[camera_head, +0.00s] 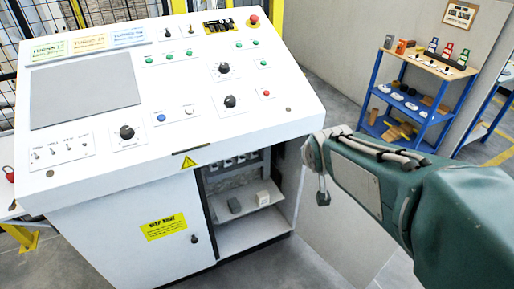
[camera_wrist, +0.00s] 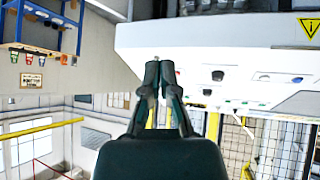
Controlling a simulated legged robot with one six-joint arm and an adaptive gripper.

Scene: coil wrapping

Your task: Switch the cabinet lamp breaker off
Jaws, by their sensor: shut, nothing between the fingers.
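A row of small dark breaker-like switches (camera_head: 235,160) sits at the top of the open bay in the white cabinet (camera_head: 120,225). Which one is the lamp breaker, and its lever position, are too small to tell. Dark modules (camera_wrist: 215,6) show at the top edge of the upside-down wrist view, beside the console. My gripper (camera_wrist: 159,68) is shut and empty in the wrist view, its fingertips together and apart from the modules. In the head view my arm comes in from the right, its wrist just right of the open bay; the fingers cannot be made out clearly there.
The console's sloped top (camera_head: 185,100) carries knobs, buttons and toggles. A grey block (camera_head: 234,205) and a pale block (camera_head: 263,198) sit on the bay's shelf. A blue rack (camera_head: 420,100) stands at the back right. The floor right of the cabinet is clear.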

